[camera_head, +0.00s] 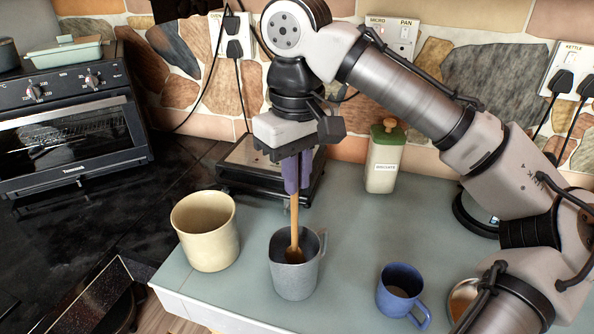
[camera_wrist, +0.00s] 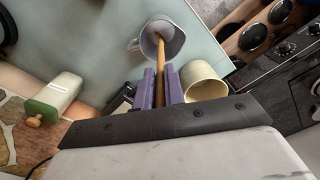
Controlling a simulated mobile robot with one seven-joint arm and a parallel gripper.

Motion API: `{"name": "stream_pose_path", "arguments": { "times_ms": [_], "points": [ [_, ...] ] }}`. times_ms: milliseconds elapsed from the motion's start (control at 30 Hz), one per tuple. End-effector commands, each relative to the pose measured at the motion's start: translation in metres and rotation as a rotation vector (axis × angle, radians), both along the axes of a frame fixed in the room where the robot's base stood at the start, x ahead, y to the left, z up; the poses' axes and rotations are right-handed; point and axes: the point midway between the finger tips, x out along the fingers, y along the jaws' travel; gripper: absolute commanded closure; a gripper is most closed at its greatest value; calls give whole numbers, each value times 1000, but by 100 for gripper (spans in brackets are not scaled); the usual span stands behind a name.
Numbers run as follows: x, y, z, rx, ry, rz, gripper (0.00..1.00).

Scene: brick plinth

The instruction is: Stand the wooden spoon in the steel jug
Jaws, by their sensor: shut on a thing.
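The wooden spoon (camera_head: 295,222) hangs upright, bowl end down, with its bowl inside the mouth of the grey steel jug (camera_head: 295,280). My gripper (camera_head: 297,172) is above the jug, its purple fingers shut on the upper part of the spoon's handle. In the wrist view, the spoon (camera_wrist: 170,62) runs from between the purple fingers (camera_wrist: 161,87) into the jug (camera_wrist: 164,35). The jug stands on the grey-green worktop, its handle to the right in the head view. I cannot tell whether the spoon touches the jug's bottom.
A cream pot (camera_head: 206,232) stands left of the jug and a blue mug (camera_head: 401,292) to the right. A biscuit canister (camera_head: 383,160) stands behind, and a dark low appliance (camera_head: 262,170) lies behind the jug. The worktop's front edge (camera_head: 215,315) is close to the jug.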

Motion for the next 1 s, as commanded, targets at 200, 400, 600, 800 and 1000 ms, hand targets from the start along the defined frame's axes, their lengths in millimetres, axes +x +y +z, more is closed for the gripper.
{"name": "stream_pose_path", "arguments": {
  "times_ms": [200,400,600,800,1000],
  "points": [
    [0,0,0,0,0,0,71],
    [0,0,0,0,0,0,64],
    [0,0,3,-1,-1,-1,64],
    [0,0,29,-2,-3,-4,64],
    [0,0,70,-4,-3,-6,64]
  ]
}}
